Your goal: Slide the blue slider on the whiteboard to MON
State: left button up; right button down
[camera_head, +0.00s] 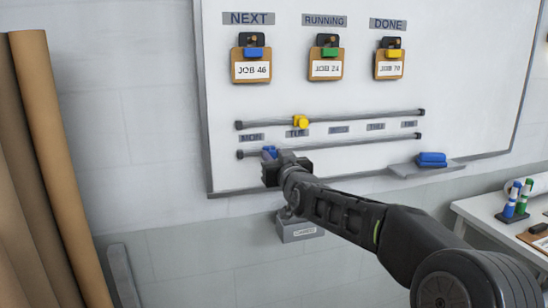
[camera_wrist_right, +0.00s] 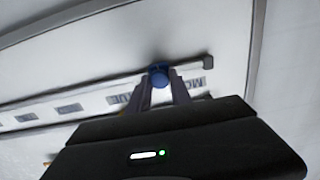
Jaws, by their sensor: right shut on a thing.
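The blue slider (camera_head: 268,152) sits on the lower rail (camera_head: 360,144) of the whiteboard, a little right of the MON label (camera_head: 251,138) and left of the TUE label (camera_head: 297,133). My right gripper (camera_head: 272,160) is shut on it and hides part of it. In the right wrist view the slider (camera_wrist_right: 158,74) shows between the two fingers (camera_wrist_right: 160,87), between the upside-down MON label (camera_wrist_right: 196,83) and the TUE label (camera_wrist_right: 119,98). My left gripper is not in view.
A yellow slider (camera_head: 301,121) sits on the upper rail near TUE. Job clipboards hang above. A blue eraser (camera_head: 432,158) lies on the ledge at right. A grey box (camera_head: 298,230) is below the board. Brown rolls (camera_head: 48,165) stand at left.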

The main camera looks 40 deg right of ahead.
dwell(0.4)
jog(key=a+p, duration=0.1)
jog(key=w+a+p, duration=0.1)
jog(key=a, duration=0.1)
jog(key=a+p, duration=0.1)
jog(key=shift+w+a+r, duration=0.2)
jog(key=shift+w, duration=0.05)
jog(key=shift+f, duration=0.2)
jog(key=c, duration=1.2)
grip_release()
jog(key=shift+w+a, duration=0.1)
jog(key=shift+a, duration=0.1)
jog(key=shift+o, duration=0.2)
jog(key=shift+d, duration=0.1)
jog(key=b+v, duration=0.1)
jog(key=v, duration=0.7)
jog(key=shift+w, duration=0.1)
